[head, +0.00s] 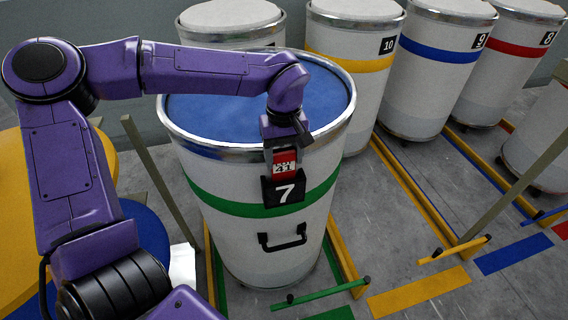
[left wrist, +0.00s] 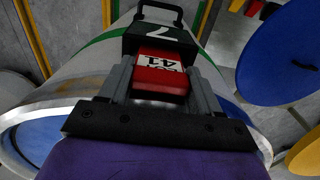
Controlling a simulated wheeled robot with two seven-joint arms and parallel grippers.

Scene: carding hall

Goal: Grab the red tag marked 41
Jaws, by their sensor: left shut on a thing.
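The red tag marked 41 (head: 285,165) is at the front of the drum with the green band (head: 258,210), just above the black number 7 plate (head: 284,191). My left gripper (head: 283,150) reaches down over the drum's rim and is shut on the tag. In the left wrist view the tag (left wrist: 162,74) sits between the two grey fingers (left wrist: 162,88), with its white 41 label facing the camera. The number 7 plate (left wrist: 160,36) is right beyond it. The tag's lower end meets the plate; I cannot tell whether it is still inside it. My right gripper is not in view.
Drums with yellow (head: 350,62), blue (head: 430,52) and red (head: 505,46) bands stand behind to the right. Coloured floor rails (head: 420,195) run between the drum places. A green post (head: 160,180) stands left of the near drum.

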